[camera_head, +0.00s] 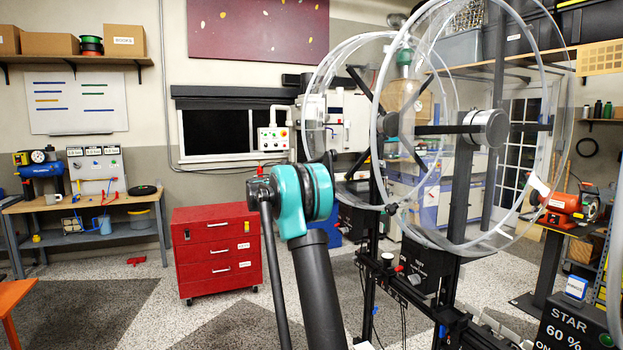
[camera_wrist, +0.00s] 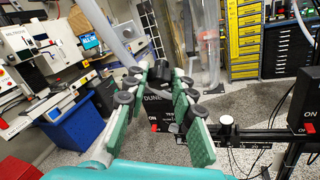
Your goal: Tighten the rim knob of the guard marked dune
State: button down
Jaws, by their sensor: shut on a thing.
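My gripper (camera_wrist: 164,70) shows its green fingers in the wrist view, shut on a dark knob (camera_wrist: 161,69) between the fingertips. The fingers partly hide the knob. A dark box marked DUNE (camera_wrist: 152,97) shows behind and between the fingers. Parts of a clear guard (camera_wrist: 210,40) rise beyond them. In the head view, large clear acrylic wheels or guards (camera_head: 377,130) stand on black posts right of my teal arm joint. My gripper cannot be made out there, and I cannot read which guard is dune.
A box marked STAR 60 % (camera_head: 567,322) stands at the lower right. A red drawer cabinet (camera_head: 217,250) and a workbench (camera_head: 85,205) stand left, with open floor before them. In the wrist view, a black rail (camera_wrist: 255,136) with a white-topped knob (camera_wrist: 226,122) lies right of the fingers.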

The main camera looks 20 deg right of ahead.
jog(key=shift+s+f+m+t, duration=0.1)
jog(key=shift+m+t, duration=0.5)
jog(key=shift+t, duration=0.6)
jog(key=c, duration=1.3)
grip_release()
jog(key=shift+o, duration=0.2)
jog(key=v, duration=1.2)
jog(key=shift+f, duration=0.2)
jog(key=shift+s, duration=0.1)
jog(key=shift+d, duration=0.1)
